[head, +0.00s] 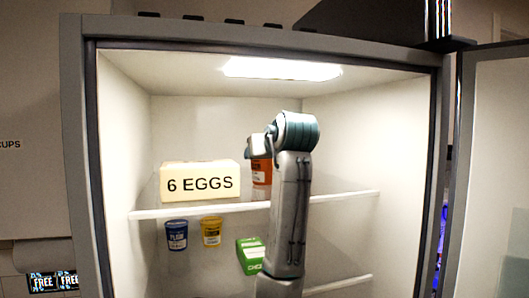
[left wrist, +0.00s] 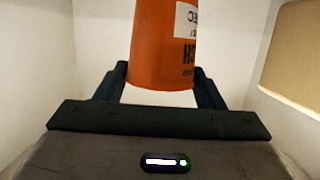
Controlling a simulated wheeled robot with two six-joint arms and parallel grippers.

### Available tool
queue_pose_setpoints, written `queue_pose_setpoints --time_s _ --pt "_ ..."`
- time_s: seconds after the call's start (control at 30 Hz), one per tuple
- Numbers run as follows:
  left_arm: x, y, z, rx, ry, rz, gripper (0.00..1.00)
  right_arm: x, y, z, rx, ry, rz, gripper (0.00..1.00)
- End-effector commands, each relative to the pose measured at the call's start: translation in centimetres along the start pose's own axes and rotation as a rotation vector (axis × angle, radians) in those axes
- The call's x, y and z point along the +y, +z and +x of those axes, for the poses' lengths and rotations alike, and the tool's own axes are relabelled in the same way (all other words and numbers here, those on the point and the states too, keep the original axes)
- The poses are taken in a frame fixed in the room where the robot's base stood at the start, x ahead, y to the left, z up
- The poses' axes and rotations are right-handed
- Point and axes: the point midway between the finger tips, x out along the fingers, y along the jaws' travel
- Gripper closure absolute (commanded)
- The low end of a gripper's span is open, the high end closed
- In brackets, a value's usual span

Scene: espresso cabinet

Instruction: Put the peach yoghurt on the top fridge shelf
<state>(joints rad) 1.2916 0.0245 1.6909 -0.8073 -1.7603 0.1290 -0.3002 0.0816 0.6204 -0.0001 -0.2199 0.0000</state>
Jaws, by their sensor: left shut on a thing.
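The peach yoghurt is an orange pot (head: 262,172) with a white label, inside the open fridge. My left gripper (head: 259,148) is shut on it, and the arm covers its right side. In the left wrist view the orange pot (left wrist: 163,45) stands between the two dark fingers, its label only partly showing. The pot is at the top shelf (head: 340,198), to the right of the egg box. Whether its base touches the shelf I cannot tell. My right gripper is not in view.
A cream "6 EGGS" box (head: 200,183) stands left on the top shelf; it may be the tan surface in the wrist view (left wrist: 295,55). Below are a blue pot (head: 176,236), a yellow pot (head: 211,232) and a green carton (head: 250,255). The top shelf's right side is clear. The fridge door (head: 497,170) stands open right.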

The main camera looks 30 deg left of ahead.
Motion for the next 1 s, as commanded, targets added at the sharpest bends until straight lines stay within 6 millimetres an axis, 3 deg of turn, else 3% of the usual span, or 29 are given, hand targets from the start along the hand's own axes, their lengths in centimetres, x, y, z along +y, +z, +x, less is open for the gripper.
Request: queue_pose_setpoints --time_s 0.1,0.13,0.23,0.6,0.67,1.0 --pt "0.0 0.3 0.1 0.000 0.000 0.000 0.64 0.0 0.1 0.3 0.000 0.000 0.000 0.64" --pt "0.0 0.4 0.1 0.000 0.000 0.000 0.36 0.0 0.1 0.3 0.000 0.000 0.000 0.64" --pt "0.0 0.3 0.1 0.000 0.000 0.000 0.16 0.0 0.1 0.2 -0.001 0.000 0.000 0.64" --pt "0.0 -0.3 -0.1 0.000 0.000 0.000 0.16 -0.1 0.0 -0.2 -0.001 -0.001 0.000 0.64" --pt "0.1 0.2 -0.6 0.001 0.003 -0.001 0.16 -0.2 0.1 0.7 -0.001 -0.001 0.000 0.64" --pt "0.1 0.5 -7.2 0.003 0.006 -0.003 0.16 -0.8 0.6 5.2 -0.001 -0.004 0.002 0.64"
